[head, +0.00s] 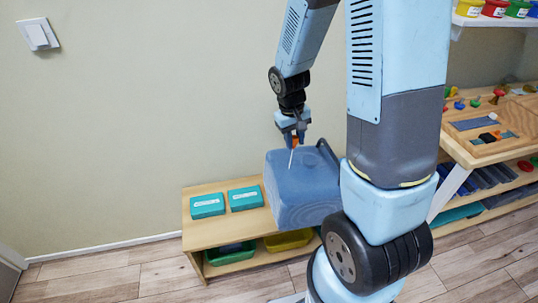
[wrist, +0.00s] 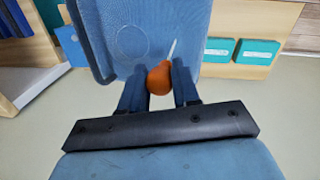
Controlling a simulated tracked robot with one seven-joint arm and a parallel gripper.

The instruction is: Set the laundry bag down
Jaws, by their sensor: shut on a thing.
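My gripper (head: 292,134) is shut on a small orange bulb with a thin pale tip, which shows clearly in the wrist view (wrist: 159,79). The fingers close on the bulb's two sides, and the tip points away from my gripper. I see nothing that is clearly a laundry bag. A big blue rounded body with a loop handle (head: 303,190) stands on the low wooden bench, under and behind the orange bulb. It also fills the top middle of the wrist view (wrist: 135,25). I cannot tell whether the bulb touches it.
Two teal boxes (head: 207,206) (head: 245,199) lie on the bench (head: 215,235), left of the blue body. A green bin (head: 231,252) and a yellow bin (head: 289,240) sit on its lower shelf. Wooden shelves with small items (head: 490,150) stand right. Floor (head: 100,275) is clear at left.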

